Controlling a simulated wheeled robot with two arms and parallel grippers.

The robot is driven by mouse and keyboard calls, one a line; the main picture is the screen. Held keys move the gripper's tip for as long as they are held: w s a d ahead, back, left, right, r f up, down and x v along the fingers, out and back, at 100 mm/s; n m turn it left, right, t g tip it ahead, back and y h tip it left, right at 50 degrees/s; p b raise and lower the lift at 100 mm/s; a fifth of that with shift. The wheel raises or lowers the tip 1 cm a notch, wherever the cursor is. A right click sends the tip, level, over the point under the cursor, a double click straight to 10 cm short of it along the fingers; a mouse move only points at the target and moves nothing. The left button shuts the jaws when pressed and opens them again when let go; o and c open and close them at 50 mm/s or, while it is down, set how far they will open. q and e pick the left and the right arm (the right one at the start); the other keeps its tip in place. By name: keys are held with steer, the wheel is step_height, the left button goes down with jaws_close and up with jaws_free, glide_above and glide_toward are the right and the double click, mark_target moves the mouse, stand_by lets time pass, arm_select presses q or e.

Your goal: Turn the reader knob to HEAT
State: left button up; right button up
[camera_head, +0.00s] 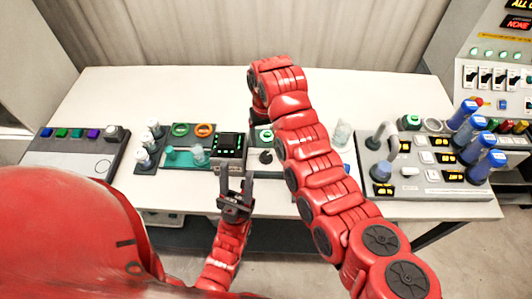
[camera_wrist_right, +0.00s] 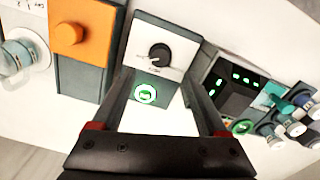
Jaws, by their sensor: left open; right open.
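The black knob (camera_wrist_right: 159,54) sits on a white panel (camera_wrist_right: 179,36) with small labels too blurred to read. A pale pointer mark on it points toward the picture's lower left. A green-lit round indicator (camera_wrist_right: 147,94) is beside it. In the head view the knob (camera_head: 266,157) shows just left of my right arm. My right gripper (camera_wrist_right: 158,84) is open above this panel, its fingers on either side and apart from the knob. In the head view this gripper is mostly hidden by its arm. My left gripper (camera_head: 236,198) is open and empty at the table's front edge.
A dark box with green displays (camera_head: 230,146) stands left of the knob panel. An orange knob unit (camera_wrist_right: 84,30) is on its other side. Blue-capped bottles (camera_head: 480,140) crowd the right console (camera_head: 410,186). A button panel (camera_head: 75,150) lies at far left.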

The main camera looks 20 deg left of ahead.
mark_target(266, 155)
step_height(266, 155, down, 7)
steer(key=shift+r+p, duration=0.2)
steer(key=shift+p, duration=0.85)
steer(key=shift+f, duration=0.85)
jaws_close()
